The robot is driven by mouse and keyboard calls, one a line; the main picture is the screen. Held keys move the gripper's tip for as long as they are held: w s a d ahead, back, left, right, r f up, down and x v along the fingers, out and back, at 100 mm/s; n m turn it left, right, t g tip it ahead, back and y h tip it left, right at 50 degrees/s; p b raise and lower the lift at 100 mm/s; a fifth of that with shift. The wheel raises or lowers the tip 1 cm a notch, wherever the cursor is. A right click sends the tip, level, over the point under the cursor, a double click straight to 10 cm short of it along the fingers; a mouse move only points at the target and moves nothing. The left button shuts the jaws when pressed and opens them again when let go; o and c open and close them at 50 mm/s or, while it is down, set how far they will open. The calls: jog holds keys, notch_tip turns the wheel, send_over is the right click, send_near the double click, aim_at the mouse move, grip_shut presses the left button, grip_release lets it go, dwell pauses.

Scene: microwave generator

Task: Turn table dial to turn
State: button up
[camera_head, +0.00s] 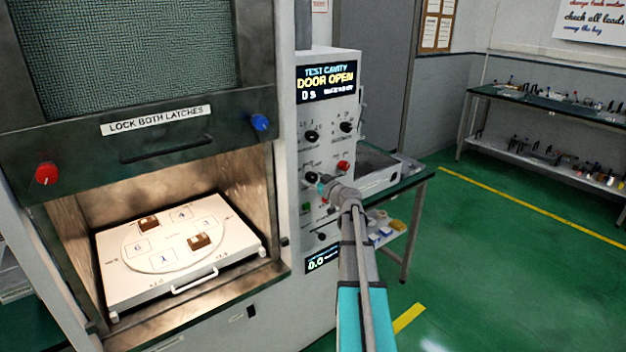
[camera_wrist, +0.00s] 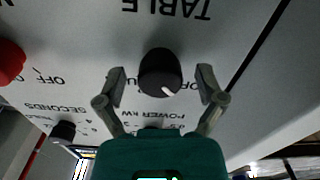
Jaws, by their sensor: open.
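The table dial (camera_wrist: 160,72) is a round black knob with a white pointer line, on the pale panel by the upside-down word TABLE. In the wrist view its pointer aims to the lower right; labels beside it are partly hidden. My gripper (camera_wrist: 160,76) is open, with one finger on each side of the dial and visible gaps between. Whether the fingertips are at the dial's depth I cannot tell. In the head view the dial (camera_head: 311,177) shows just left of my gripper (camera_head: 324,185), on the lower part of the control panel.
A red button (camera_head: 343,166) sits close to the dial; a power dial (camera_head: 312,136) and another knob (camera_head: 346,127) are above. The display (camera_head: 327,80) reads DOOR OPEN. The cavity at left holds a white tray (camera_head: 125,285) with two small brown blocks. Green floor is clear at right.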

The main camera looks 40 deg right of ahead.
jog(key=shift+c, duration=0.3)
jog(key=c, duration=1.1)
jog(key=shift+m, duration=0.3)
jog(key=m, duration=0.8)
jog(key=shift+m, duration=0.3)
jog(key=m, duration=0.4)
jog(key=shift+m, duration=2.5)
